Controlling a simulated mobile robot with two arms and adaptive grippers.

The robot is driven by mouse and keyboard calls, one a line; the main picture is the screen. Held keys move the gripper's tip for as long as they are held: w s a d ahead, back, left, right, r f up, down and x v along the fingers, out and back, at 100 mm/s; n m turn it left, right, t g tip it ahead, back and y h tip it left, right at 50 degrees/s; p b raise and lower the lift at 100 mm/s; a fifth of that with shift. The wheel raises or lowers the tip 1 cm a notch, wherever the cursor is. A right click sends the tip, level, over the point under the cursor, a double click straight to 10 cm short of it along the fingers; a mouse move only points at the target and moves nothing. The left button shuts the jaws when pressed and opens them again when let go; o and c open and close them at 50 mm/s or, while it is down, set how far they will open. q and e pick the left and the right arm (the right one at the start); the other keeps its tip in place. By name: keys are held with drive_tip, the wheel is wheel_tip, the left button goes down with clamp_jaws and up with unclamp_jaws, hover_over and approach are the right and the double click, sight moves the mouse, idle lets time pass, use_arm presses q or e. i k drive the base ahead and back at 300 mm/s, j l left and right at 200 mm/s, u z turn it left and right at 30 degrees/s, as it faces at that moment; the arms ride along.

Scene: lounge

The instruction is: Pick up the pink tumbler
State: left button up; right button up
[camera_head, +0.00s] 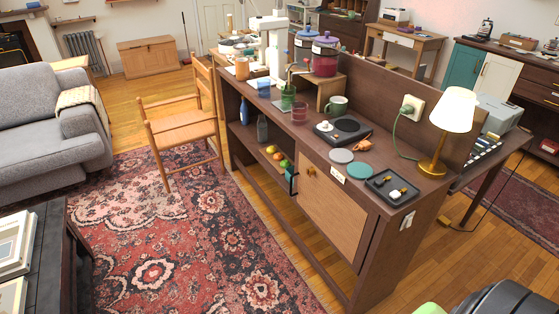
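The pink tumbler (299,112) is a small, see-through, dusky pink cup. It stands upright on the top of the long dark wooden counter (395,209), near its front edge. A green see-through glass (287,97) stands just left of it and a little farther back. A green mug (337,105) stands to its right, close to the black hot plate. Neither of my grippers is in view, and nothing is seen touching the tumbler.
The black hot plate (343,131), round coasters (360,171), a black tray (391,189) and a lit lamp (453,110) occupy the counter's right part. A wooden chair (180,130) stands before its left part. The patterned rug (190,245) is largely clear in front.

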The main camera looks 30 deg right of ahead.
sight(299, 114)
drive_tip(key=i+z, duration=0.2)
drive_tip(key=z, duration=0.15)
drive_tip(key=i+z, duration=0.15)
drive_tip(key=z, duration=0.2)
drive_tip(key=i+j+z, duration=0.1)
drive_tip(key=z, duration=0.2)
drive_tip(key=i, duration=0.1)
